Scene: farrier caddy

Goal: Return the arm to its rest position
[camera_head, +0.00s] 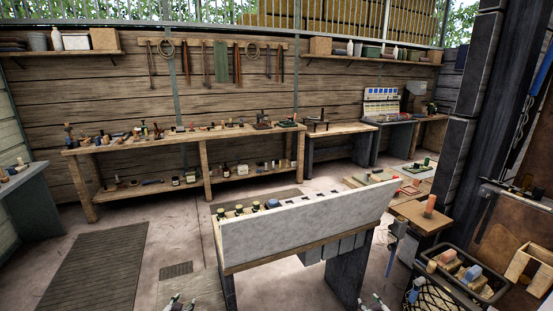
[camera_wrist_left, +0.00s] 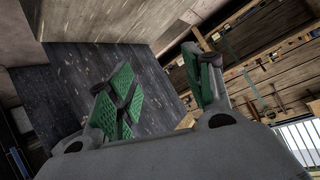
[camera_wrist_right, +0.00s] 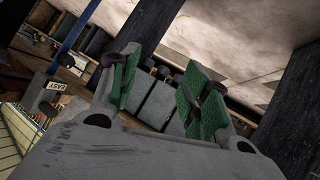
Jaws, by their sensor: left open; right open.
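My left gripper (camera_head: 181,302) shows at the bottom edge of the head view, in front of the grey-panelled stand (camera_head: 300,226). In the left wrist view its green-padded fingers (camera_wrist_left: 160,92) are wide apart with nothing between them. My right gripper (camera_head: 375,301) shows at the bottom edge of the head view, near the stand's dark right leg (camera_head: 348,277). In the right wrist view its green-padded fingers (camera_wrist_right: 158,92) are apart and hold nothing. Most of both arms is out of the head view.
A netted black crate (camera_head: 470,277) stands at the right beside a small wooden stool (camera_head: 421,214). A long workbench (camera_head: 185,137) with many tools lines the back wall.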

